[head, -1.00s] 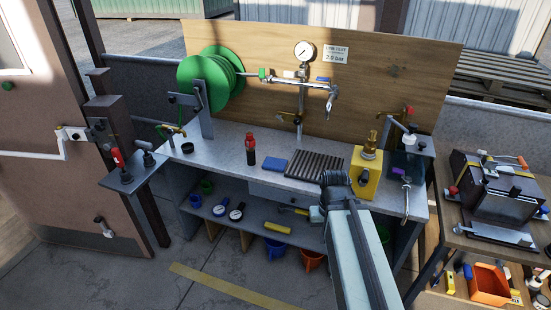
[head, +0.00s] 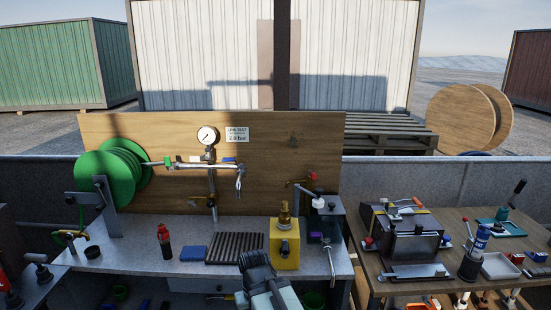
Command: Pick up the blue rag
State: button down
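The blue rag (head: 193,253) lies flat on the grey workbench (head: 140,257), between a red and black bottle (head: 165,242) and a dark ribbed mat (head: 235,248). My arm rises from the bottom of the head view, in front of the bench's front edge and to the right of the rag. My gripper (head: 256,262) is the dark end of that arm. It is apart from the rag, and its fingers cannot be made out clearly.
A yellow block with a brass valve (head: 284,250) stands right of the mat. A green hose reel (head: 110,175) stands at the back left, and pipes with a gauge (head: 207,136) run along the wooden board. A second table (head: 450,280) with tools is at the right.

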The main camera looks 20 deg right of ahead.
aim_at(195, 253)
jog(key=u, duration=0.35)
jog(key=i, duration=1.1)
jog(key=u, duration=1.3)
jog(key=i, duration=0.55)
jog(key=u, duration=0.05)
